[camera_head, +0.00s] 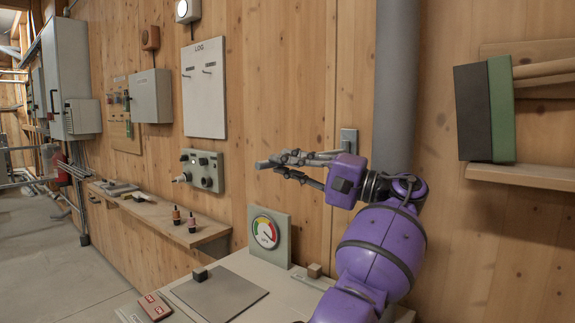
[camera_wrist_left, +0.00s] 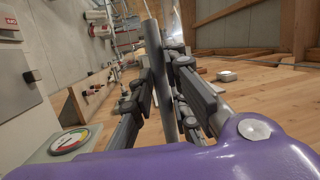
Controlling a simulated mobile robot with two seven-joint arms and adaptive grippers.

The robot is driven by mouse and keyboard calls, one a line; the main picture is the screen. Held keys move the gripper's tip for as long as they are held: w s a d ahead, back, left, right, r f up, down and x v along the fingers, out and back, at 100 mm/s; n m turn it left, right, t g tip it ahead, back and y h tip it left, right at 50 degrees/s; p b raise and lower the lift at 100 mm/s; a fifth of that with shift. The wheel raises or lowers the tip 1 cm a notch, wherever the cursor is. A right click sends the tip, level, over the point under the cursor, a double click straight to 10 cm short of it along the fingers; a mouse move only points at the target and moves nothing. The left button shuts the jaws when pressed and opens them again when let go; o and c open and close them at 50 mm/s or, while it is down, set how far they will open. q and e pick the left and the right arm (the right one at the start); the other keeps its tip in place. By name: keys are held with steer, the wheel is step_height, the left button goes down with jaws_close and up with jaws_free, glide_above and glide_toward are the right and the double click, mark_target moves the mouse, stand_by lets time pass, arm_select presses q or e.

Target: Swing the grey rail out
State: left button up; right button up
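The grey rail (camera_wrist_left: 155,70) shows in the left wrist view as a long grey bar running lengthwise between the fingers of my left gripper (camera_wrist_left: 160,88). The fingers stand apart on either side of it, and I see no clear grip on it. In the head view my left gripper (camera_head: 283,167) points left in front of the wooden wall, its fingers a little apart. A grey wall bracket (camera_head: 349,139) shows just above the gripper; the rail is hard to tell from the fingers there. My right gripper is not in view.
A coloured gauge (camera_head: 265,234) stands on the bench (camera_head: 240,262) below the gripper. A grey pipe (camera_head: 395,90) runs up the wall behind my arm. A shelf (camera_head: 520,176) with a green-and-black block is at right. A control panel (camera_head: 203,169) is to the left.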

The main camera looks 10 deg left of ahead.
arm_select(q)
steer(key=shift+o, duration=1.5)
steer(key=v, duration=1.2)
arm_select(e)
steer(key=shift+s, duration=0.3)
arm_select(q)
steer(key=shift+f, duration=0.1)
steer(key=shift+f, duration=0.1)
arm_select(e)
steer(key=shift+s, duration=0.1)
